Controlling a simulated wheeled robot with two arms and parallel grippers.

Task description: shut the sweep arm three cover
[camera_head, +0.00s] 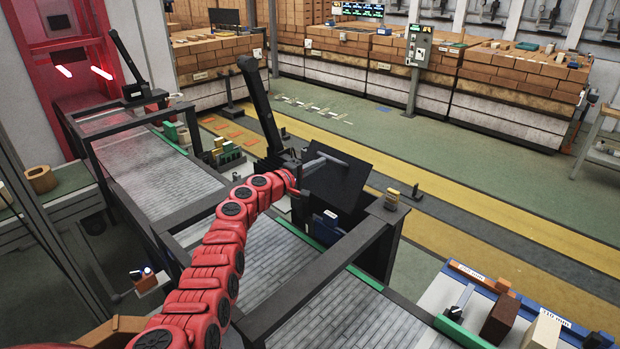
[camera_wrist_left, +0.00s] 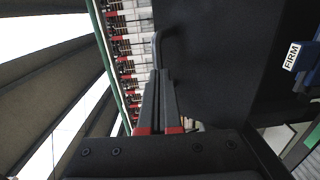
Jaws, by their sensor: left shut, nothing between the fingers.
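The cover (camera_head: 341,183) is a dark flat panel that stands tilted open on the machine frame beside the conveyor. A grey bar handle (camera_head: 327,158) shows at its upper edge. In the left wrist view the dark panel (camera_wrist_left: 215,60) fills the upper middle, with a bent bar (camera_wrist_left: 157,46) along its left edge. My left gripper (camera_head: 298,190) is at the panel's left side in the head view. In the wrist view its shut, empty fingers (camera_wrist_left: 158,78) point at the bar's lower end; whether they touch it I cannot tell. My right gripper is not in view.
Dark frame posts (camera_head: 262,105) and a crossbar (camera_head: 315,262) stand around the conveyor (camera_head: 265,262). A bench with blocks (camera_head: 480,312) is at lower right.

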